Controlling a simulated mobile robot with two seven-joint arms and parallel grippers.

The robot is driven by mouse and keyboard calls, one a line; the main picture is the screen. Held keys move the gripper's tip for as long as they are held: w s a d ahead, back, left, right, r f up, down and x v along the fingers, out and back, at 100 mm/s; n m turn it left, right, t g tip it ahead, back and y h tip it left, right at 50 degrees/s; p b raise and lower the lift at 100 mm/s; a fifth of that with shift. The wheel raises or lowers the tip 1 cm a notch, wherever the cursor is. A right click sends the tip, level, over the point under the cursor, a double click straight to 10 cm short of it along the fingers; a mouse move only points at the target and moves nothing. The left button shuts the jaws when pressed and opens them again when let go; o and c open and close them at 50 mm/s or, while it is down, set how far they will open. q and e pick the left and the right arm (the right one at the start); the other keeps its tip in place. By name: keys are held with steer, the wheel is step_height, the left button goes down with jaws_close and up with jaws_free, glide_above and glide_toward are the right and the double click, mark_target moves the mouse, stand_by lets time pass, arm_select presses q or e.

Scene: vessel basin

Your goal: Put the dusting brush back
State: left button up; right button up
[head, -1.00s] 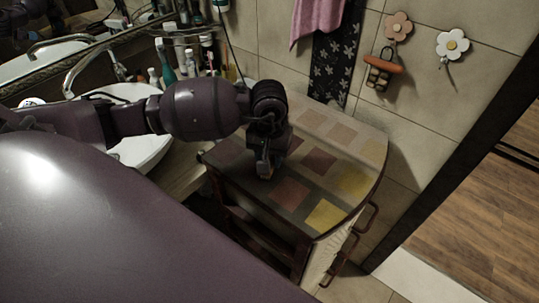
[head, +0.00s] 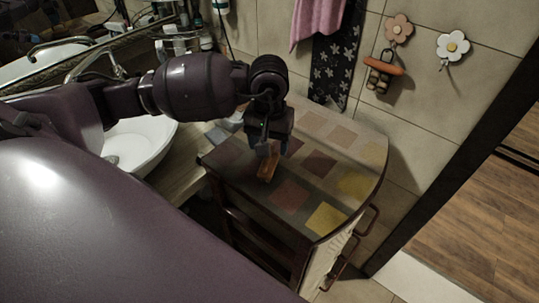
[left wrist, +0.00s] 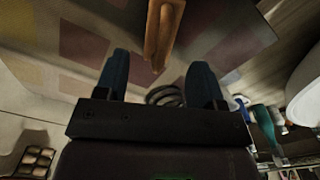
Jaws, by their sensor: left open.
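A slim wooden, orange-brown object, apparently the dusting brush (head: 268,168), is on the tiled cabinet top (head: 290,200), just below my left gripper (head: 266,150). In the left wrist view its wooden body (left wrist: 160,32) lies beyond the open, blue-tipped fingers (left wrist: 160,75), near the middle of the gap. The fingers look apart from it, and nothing is held between them. A dark coiled loop (left wrist: 166,96) shows between the fingers; I cannot tell what it belongs to. My right gripper is not in view.
A pink flower hook (head: 398,27) with a hanging orange-and-brown item (head: 382,70) and a white flower hook (head: 452,46) are on the wall. A pink towel (head: 312,22) and a dark patterned cloth (head: 335,60) hang behind the cabinet. The washbasin (head: 140,145) is left.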

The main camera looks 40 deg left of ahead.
arm_select(q)
step_height(320, 180, up, 6)
steer(key=shift+f+b, duration=0.25)
steer(key=shift+b, duration=0.05)
steer(key=shift+r, duration=0.55)
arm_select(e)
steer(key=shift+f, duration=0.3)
arm_select(q)
steer(key=shift+s, duration=0.1)
